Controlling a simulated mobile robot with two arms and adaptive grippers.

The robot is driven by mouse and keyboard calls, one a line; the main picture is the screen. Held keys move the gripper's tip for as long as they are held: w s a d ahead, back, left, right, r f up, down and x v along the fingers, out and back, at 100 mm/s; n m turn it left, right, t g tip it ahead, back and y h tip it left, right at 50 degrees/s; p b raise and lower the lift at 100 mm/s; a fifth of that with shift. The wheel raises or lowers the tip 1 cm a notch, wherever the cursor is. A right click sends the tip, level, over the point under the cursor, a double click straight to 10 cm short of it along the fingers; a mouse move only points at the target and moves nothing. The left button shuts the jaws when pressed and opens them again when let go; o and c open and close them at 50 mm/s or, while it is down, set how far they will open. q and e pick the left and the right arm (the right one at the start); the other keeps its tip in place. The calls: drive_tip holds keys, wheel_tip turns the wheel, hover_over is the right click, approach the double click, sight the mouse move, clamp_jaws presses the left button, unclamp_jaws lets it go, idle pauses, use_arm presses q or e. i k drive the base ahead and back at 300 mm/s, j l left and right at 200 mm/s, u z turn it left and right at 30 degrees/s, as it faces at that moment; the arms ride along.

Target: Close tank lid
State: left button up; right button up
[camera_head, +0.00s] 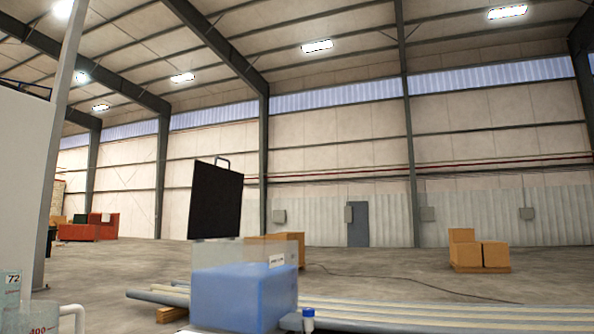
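A tank (246,295) stands at the bottom centre of the head view. Its lower part is blue and its upper band is clear or pale, with a small white label on the front right. The black lid (215,201) stands nearly upright above the tank's back left edge, so the tank is open. A thin metal handle (222,159) sticks up from the lid's top edge. Neither of my grippers is in view.
Long pale pipes (420,312) lie on the floor behind and right of the tank. A white panel (22,185) and tall post fill the left side. A blue-capped bottle (308,320) is at the bottom. Cardboard boxes (480,255) stand farther right.

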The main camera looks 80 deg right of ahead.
sight(217, 202)
drive_tip(key=l+z, duration=0.2)
drive_tip(key=z, duration=0.25)
drive_tip(key=l+z, duration=0.3)
drive_tip(key=z, duration=0.15)
drive_tip(key=l+z, duration=0.25)
drive_tip(key=z, duration=0.2)
drive_tip(key=l+z, duration=0.2)
drive_tip(key=z, duration=0.25)
